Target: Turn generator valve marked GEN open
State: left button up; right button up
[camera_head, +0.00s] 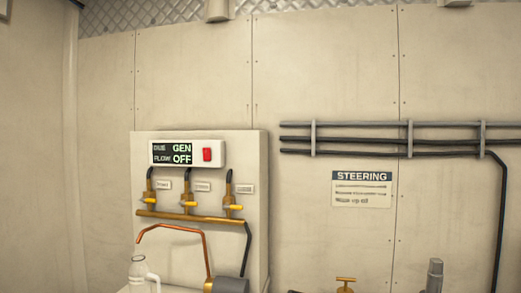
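A small label stands beside each valve: left (163,185), middle (202,187) and right (245,189). The lettering is too small to tell which says GEN. Neither of my grippers is in view.
A red switch (207,154) is beside the display. To the right are wall cables (360,141) and a STEERING sign (361,189).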

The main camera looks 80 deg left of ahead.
aim_at(226, 206)
jog(key=u, duration=3.3)
